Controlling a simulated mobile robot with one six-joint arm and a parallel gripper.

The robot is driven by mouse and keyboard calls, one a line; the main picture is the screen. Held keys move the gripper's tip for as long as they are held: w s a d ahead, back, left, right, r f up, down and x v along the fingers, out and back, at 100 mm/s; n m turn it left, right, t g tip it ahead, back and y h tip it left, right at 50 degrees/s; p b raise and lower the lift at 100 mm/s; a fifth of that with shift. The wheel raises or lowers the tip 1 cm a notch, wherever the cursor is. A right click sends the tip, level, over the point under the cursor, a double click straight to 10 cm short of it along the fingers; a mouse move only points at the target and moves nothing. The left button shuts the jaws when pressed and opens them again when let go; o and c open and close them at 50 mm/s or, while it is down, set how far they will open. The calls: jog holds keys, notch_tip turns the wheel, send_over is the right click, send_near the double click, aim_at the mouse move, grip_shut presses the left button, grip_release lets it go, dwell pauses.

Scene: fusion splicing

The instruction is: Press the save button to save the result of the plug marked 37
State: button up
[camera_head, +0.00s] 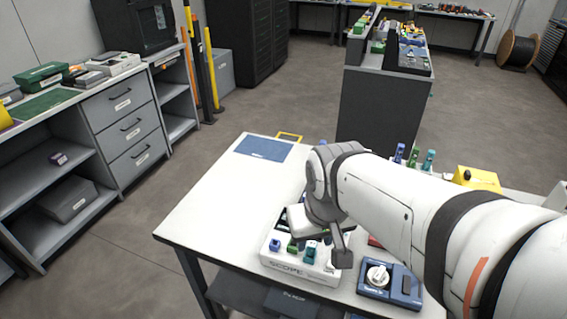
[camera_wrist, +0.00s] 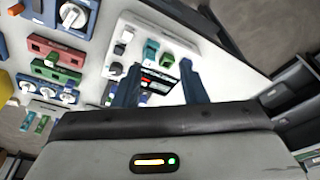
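A white box marked SCOPE (camera_head: 300,274) stands at the table's front edge in the head view, with blue, green and teal plugs (camera_head: 310,253) in its front. In the wrist view the white box (camera_wrist: 146,36) shows teal and green plugs and a dark screen (camera_wrist: 160,82) with red and green lines. My gripper (camera_wrist: 160,66) is over this box, its two dark blue fingers apart, one on each side of the screen. Nothing is seen held between them. I cannot make out the number 37 on any plug, nor a clear save button; the arm hides part of the box.
A blue device with a white dial (camera_head: 404,286) stands right of the box. Red (camera_wrist: 55,48) and green (camera_wrist: 52,72) units lie further along the table in the wrist view. A blue mat (camera_head: 263,148) lies at the far left; the table's left part (camera_head: 225,195) is clear.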

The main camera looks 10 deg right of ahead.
jog(key=shift+c, duration=0.2)
grip_shut()
dwell(1.6)
